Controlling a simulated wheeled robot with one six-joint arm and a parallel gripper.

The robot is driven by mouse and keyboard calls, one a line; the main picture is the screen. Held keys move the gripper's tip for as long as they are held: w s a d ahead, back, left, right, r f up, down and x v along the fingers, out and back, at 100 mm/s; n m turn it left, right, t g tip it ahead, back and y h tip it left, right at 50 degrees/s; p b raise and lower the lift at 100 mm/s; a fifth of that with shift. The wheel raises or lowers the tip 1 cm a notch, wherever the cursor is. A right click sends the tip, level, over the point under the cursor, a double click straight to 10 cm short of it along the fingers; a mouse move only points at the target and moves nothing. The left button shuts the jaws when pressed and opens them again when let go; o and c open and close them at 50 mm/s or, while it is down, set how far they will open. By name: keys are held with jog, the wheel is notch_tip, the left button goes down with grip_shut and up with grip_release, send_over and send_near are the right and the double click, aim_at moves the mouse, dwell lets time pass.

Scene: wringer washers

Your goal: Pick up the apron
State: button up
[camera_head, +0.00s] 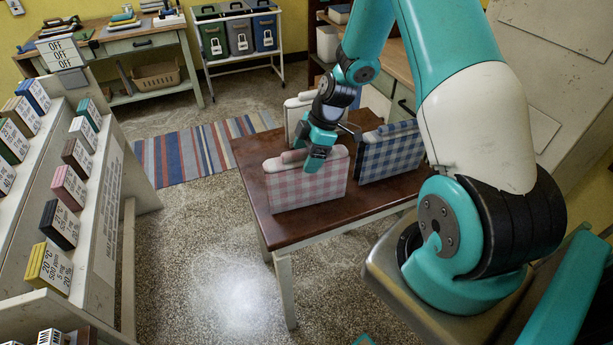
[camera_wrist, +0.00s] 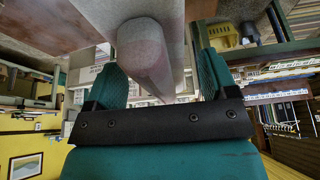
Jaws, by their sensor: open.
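A pink-and-white checked folded apron (camera_head: 310,187) stands upright on the brown table (camera_head: 255,205), with a pale rolled edge along its top. A blue-and-white checked one (camera_head: 392,153) stands to its right, and a white one (camera_head: 293,115) stands behind, partly hidden by my arm. My gripper (camera_head: 318,152) is at the top of the pink apron, pointing down. In the wrist view, my gripper (camera_wrist: 160,78) is open, with one teal finger on each side of the pinkish roll (camera_wrist: 143,45). I cannot tell whether the fingers touch it.
A slanted board with several coloured labelled blocks (camera_head: 75,185) stands at left. A striped rug (camera_head: 195,152) lies behind the table. At the back are a workbench (camera_head: 140,42) with a basket and a cart (camera_head: 240,12) of coloured bins. The floor left of the table is clear.

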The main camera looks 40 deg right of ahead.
jog(key=shift+f, duration=0.1)
dwell(0.3)
jog(key=c, duration=1.4)
